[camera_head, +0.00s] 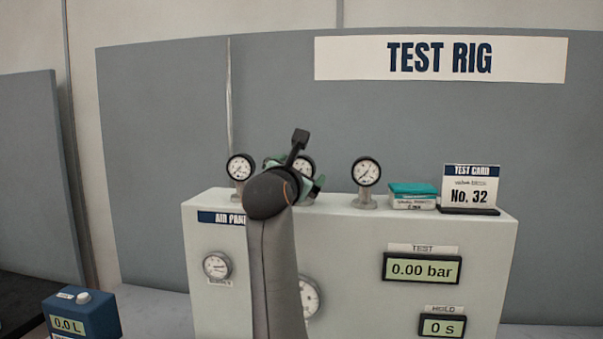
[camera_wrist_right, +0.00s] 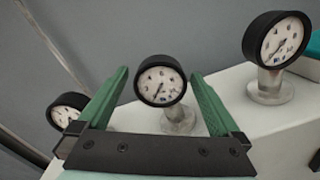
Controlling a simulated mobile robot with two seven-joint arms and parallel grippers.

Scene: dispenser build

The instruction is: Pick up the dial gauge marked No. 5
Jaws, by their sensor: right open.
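Three round dial gauges with black rims and white faces stand on short metal stems on top of the pale test box: a left gauge (camera_head: 240,168), a middle gauge (camera_head: 305,165) and a right gauge (camera_head: 366,172). I cannot read a No. 5 mark on any of them. My right gripper (camera_head: 295,174) is at the middle gauge and partly hides it. In the right wrist view its green fingers are open, and the middle gauge (camera_wrist_right: 160,86) shows between them, not gripped. The right gauge (camera_wrist_right: 275,40) and left gauge (camera_wrist_right: 66,108) show outside the fingers. My left gripper is out of view.
The pale box (camera_head: 350,240) has panel gauges and displays reading 0.00 bar and 0 s. A teal-topped stack (camera_head: 413,194) and a No. 32 test card (camera_head: 469,188) stand right of the gauges. A blue meter (camera_head: 80,315) is at lower left.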

